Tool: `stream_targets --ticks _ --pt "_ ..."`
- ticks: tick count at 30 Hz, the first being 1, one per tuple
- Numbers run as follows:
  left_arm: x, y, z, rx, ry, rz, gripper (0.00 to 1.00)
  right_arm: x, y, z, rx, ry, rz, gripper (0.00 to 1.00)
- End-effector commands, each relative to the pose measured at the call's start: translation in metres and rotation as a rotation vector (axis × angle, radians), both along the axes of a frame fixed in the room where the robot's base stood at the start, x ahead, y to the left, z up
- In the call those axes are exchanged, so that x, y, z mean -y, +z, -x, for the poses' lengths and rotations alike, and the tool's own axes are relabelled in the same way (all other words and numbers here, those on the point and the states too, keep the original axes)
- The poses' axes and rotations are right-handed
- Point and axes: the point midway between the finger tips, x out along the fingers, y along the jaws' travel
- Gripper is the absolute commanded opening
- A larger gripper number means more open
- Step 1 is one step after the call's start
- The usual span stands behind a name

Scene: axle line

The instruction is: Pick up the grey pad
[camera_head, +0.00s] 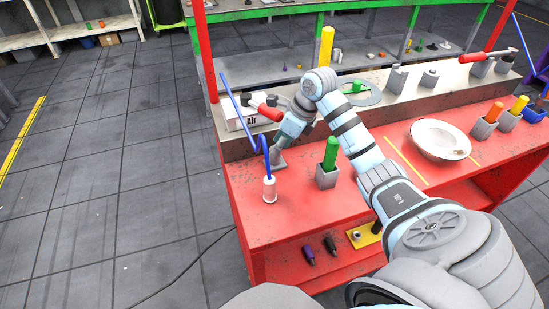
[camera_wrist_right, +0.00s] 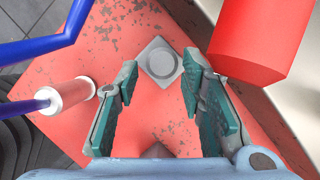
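The grey pad (camera_wrist_right: 160,62) is a small square plate with a raised round middle, lying on the red table top. In the wrist view it sits just beyond and between the fingertips of my right gripper (camera_wrist_right: 162,85), which is open with nothing between its fingers. In the head view my right gripper (camera_head: 284,140) points down at the table's left end. A grey shape (camera_head: 278,159) just below it appears to be the pad, partly hidden by the gripper. My left gripper is in neither view.
A white spool (camera_wrist_right: 70,97) with a bent blue rod (camera_head: 262,142) stands close beside the pad. A red cylinder (camera_wrist_right: 262,38) hangs close on the other side, near a white box (camera_head: 238,122). A grey holder with a green peg (camera_head: 330,155) and a white bowl (camera_head: 440,139) stand to the right.

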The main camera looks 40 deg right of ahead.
Motion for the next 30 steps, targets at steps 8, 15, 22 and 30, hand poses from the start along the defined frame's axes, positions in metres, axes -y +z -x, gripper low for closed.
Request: stream_targets --ticks 8,15,22,30 --pt "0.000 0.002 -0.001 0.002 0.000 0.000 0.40 -0.005 -0.041 -0.015 -0.001 -0.001 -0.001 0.36" --pt "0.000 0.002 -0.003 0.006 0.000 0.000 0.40 -0.005 -0.041 -0.015 0.000 -0.002 0.000 0.26" --pt "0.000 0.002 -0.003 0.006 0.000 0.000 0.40 -0.005 -0.041 -0.015 0.000 -0.002 0.000 0.00" --pt "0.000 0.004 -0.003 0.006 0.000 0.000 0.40 -0.004 -0.039 -0.014 0.000 -0.003 0.000 0.00"
